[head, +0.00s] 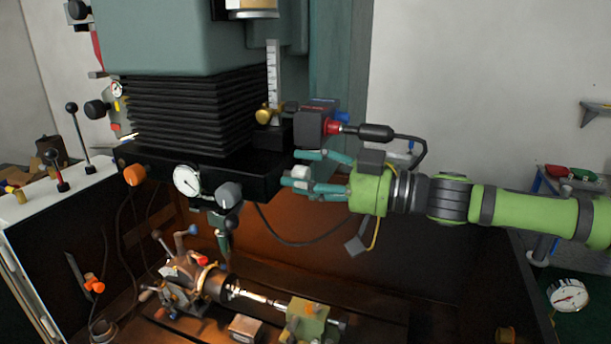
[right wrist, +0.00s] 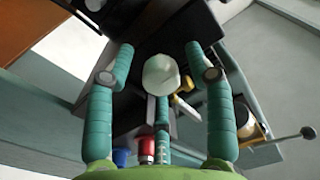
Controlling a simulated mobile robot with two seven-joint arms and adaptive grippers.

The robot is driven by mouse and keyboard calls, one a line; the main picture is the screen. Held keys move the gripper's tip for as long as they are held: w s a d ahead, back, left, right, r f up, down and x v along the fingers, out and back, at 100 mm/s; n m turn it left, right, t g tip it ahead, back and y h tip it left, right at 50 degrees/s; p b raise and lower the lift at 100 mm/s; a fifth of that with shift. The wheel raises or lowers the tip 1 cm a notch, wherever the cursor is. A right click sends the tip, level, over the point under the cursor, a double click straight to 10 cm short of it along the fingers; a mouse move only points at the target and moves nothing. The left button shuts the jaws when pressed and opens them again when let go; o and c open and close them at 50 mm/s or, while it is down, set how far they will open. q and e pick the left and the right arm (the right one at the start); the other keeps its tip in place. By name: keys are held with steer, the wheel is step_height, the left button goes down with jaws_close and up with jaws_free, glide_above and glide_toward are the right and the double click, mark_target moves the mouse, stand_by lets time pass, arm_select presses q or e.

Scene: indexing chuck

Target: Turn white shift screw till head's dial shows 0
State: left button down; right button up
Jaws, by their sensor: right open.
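The white shift screw (head: 300,172) sits at the right end of the machine's black head block. In the right wrist view it shows as a pale faceted knob (right wrist: 160,75). My right gripper (head: 298,170) is open, with its teal fingers spread around the screw. In the right wrist view the gripper (right wrist: 159,76) has one finger on each side of the screw and a third below it, with gaps at both sides. The head's dial (head: 187,180) is a white round gauge on the block's front; its reading is too small to tell. My left gripper is not in view.
A red-tipped black plug with a cable (head: 372,131) lies just above my right gripper. An orange knob (head: 134,175) and a grey knob (head: 229,194) flank the dial. A vise-like fixture (head: 215,283) stands below. Another dial (head: 568,295) is at the lower right.

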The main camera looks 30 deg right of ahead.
jaws_close()
steer(key=shift+n, duration=0.3)
